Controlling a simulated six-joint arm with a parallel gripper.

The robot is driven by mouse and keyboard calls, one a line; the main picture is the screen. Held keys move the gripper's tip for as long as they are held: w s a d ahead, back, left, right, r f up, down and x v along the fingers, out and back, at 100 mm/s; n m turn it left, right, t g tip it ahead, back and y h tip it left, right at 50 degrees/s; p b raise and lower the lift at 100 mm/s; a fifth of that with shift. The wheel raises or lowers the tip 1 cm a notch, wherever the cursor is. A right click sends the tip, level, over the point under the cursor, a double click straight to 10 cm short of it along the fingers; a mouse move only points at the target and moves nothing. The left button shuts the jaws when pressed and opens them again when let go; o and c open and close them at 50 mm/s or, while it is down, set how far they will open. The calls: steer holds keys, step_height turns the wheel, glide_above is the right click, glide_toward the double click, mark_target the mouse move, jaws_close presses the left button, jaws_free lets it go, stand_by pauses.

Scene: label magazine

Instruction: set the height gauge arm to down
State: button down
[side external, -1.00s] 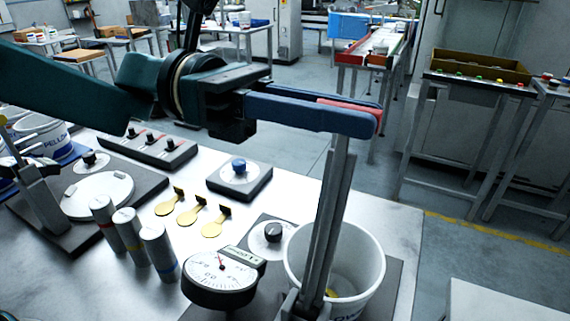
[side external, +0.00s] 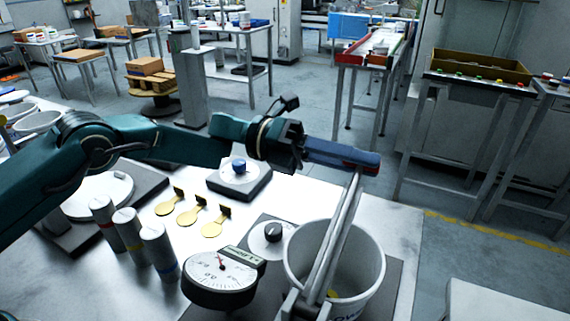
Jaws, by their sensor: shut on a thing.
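The height gauge arm (side external: 338,222) is a pair of long grey metal bars in the side external view. It rises from a pivot low at the front and leans up to the right, passing in front of a white bucket. My gripper (side external: 365,162), with dark blue fingers, is shut on the top end of this arm. A little red shows at the fingertips; the grip itself is mostly hidden by the fingers. The round white dial gauge (side external: 218,278) with a red needle stands left of the arm's pivot.
The white bucket (side external: 372,262) stands just right of and behind the arm. A black knob (side external: 273,232) on a plate, yellow tags (side external: 188,211), grey cylinders (side external: 158,251) and a blue button box (side external: 239,176) lie to the left. The bench right of the bucket is clear.

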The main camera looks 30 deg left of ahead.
steer(key=shift+w+f+n, duration=0.2)
steer(key=shift+f+n, duration=0.35)
steer(key=shift+f, duration=0.3)
steer(key=shift+w+f+n, duration=0.15)
steer(key=shift+f+n, duration=0.35)
steer(key=shift+f, duration=0.35)
steer(key=shift+w+f+n, duration=0.2)
steer(key=shift+f+n, duration=0.35)
steer(key=shift+f, duration=0.3)
steer(key=c, duration=0.8)
jaws_free()
steer(key=shift+o, duration=0.2)
steer(key=shift+a, duration=2.5)
